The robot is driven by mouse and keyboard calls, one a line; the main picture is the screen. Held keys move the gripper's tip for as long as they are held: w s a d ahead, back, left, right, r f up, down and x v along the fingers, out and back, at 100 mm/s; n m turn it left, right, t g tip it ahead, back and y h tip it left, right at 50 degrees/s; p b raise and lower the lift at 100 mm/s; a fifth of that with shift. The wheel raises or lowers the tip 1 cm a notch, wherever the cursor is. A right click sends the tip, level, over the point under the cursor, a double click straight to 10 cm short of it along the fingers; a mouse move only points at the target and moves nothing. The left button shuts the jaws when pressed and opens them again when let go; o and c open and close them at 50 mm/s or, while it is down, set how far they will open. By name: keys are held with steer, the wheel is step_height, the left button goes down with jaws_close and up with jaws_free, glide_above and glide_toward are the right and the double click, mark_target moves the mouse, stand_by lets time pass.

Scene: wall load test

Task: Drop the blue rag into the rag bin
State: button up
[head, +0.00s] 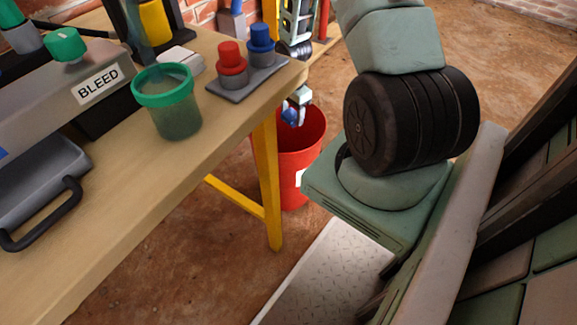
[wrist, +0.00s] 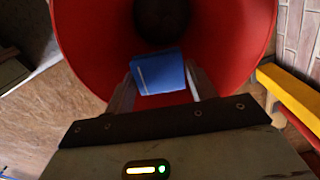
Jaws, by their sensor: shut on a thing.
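The blue rag (wrist: 160,72) is held between the two fingers of my gripper (wrist: 160,85) in the wrist view. The gripper is shut on it. The red rag bin (wrist: 85,40) opens in front of the rag, with its dark inside bottom visible beyond. In the head view the red bin (head: 300,160) stands on the floor past the table's corner. My gripper (head: 296,112) and a bit of the blue rag (head: 289,116) show at the bin's mouth. From these frames I cannot tell how far the rag is inside the rim.
A wooden table (head: 150,215) with yellow legs (head: 268,185) stands left of the bin. On it are a green-rimmed cup (head: 170,105), a grey plate with red and blue knobs (head: 245,75), and a box labelled BLEED (head: 65,85). A yellow beam (wrist: 290,95) lies right of the bin.

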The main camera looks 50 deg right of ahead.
steer(key=shift+f, duration=0.35)
steer(key=o, duration=1)
steer(key=shift+o, duration=0.2)
steer(key=shift+r, duration=0.1)
step_height(320, 180, up, 17)
steer(key=p, duration=0.5)
steer(key=shift+r, duration=0.15)
steer(key=shift+p, duration=0.3)
